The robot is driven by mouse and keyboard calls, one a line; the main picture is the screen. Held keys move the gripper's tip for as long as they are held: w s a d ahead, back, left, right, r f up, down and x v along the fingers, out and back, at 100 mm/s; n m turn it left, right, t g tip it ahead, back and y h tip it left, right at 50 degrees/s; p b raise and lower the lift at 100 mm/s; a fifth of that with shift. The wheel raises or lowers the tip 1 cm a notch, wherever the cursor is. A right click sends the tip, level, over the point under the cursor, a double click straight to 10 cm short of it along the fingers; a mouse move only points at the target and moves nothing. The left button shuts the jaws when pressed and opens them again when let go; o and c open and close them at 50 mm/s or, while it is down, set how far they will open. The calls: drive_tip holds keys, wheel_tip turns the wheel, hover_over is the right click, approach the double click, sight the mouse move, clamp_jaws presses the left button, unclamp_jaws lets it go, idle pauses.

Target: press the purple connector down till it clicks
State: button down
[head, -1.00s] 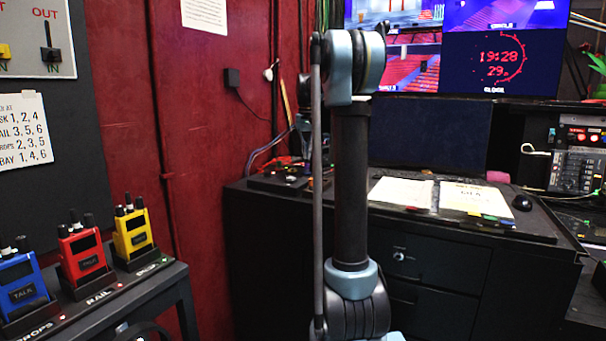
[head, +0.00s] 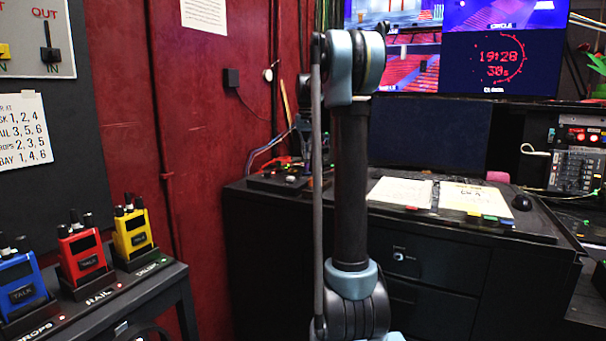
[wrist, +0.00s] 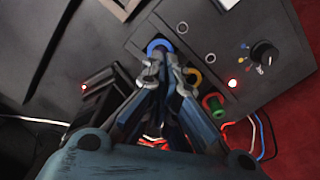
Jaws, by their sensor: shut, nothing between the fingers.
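In the wrist view my gripper (wrist: 163,62) is shut and empty. Its fingertips are close to a blue-ringed socket (wrist: 160,46) in a dark panel; whether they touch it I cannot tell. I cannot make out a clearly purple connector; my fingers hide part of the row. In the head view the small dark control box (head: 283,181) is on the desk's left end, and my arm partly blocks that area.
A black knob (wrist: 264,54) and a lit red lamp (wrist: 232,84) are on the panel. Wires (wrist: 262,135) run along its edge. In the head view, papers (head: 400,192) and a mouse (head: 521,202) lie on the desk. Radios (head: 132,232) stand on a shelf at left.

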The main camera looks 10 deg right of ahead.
drive_tip(key=shift+f, duration=1.15)
idle(0.4)
drive_tip(key=shift+r, duration=0.15)
drive_tip(key=shift+r, duration=3.4)
drive_tip(key=s+f+t, duration=0.1)
drive_tip(key=s+f, duration=0.4)
drive_tip(key=s, duration=0.8)
drive_tip(key=s+f, duration=0.5)
drive_tip(key=s, duration=0.7)
drive_tip(key=s+a+f+n+t, duration=0.1)
drive_tip(key=s+f, duration=1.8)
drive_tip(key=f, duration=0.2)
drive_tip(key=shift+s+f, duration=0.2)
